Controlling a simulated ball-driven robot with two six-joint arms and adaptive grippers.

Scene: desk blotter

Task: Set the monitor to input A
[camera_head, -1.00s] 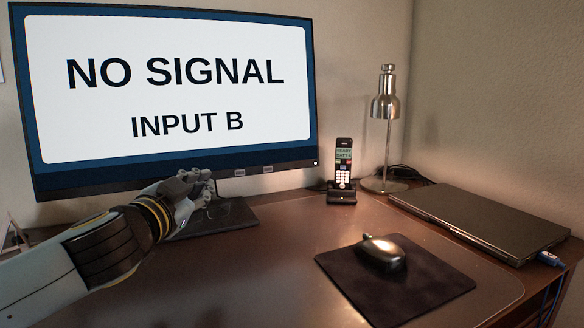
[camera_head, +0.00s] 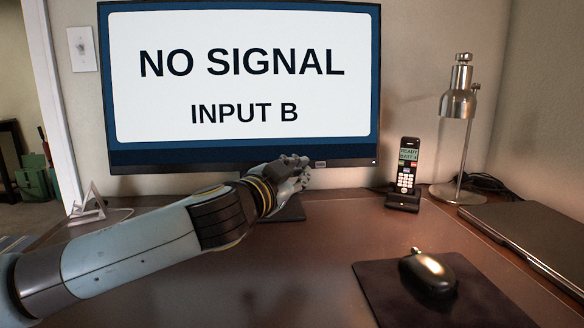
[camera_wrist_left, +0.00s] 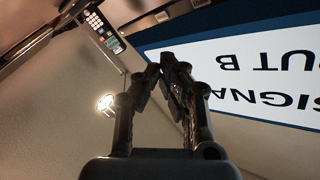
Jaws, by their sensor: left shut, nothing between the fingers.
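The monitor (camera_head: 228,157) stands at the back of the desk, its screen reading "NO SIGNAL" and "INPUT B". A small pale label or button (camera_head: 320,164) shows on its lower bezel, just right of my left gripper (camera_head: 303,172). The gripper is shut and empty, in front of the bezel's lower edge, and hides part of it and of the stand. I cannot tell whether it touches the bezel. In the left wrist view the closed fingertips (camera_wrist_left: 162,62) show beside the upside-down monitor (camera_wrist_left: 240,70). My right gripper is not in view.
A cordless phone (camera_head: 407,172) in its cradle and a metal lamp (camera_head: 457,105) stand right of the monitor. A mouse (camera_head: 428,272) lies on a dark pad (camera_head: 375,290). A closed laptop (camera_head: 530,235) lies at the right. The desk's middle is clear.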

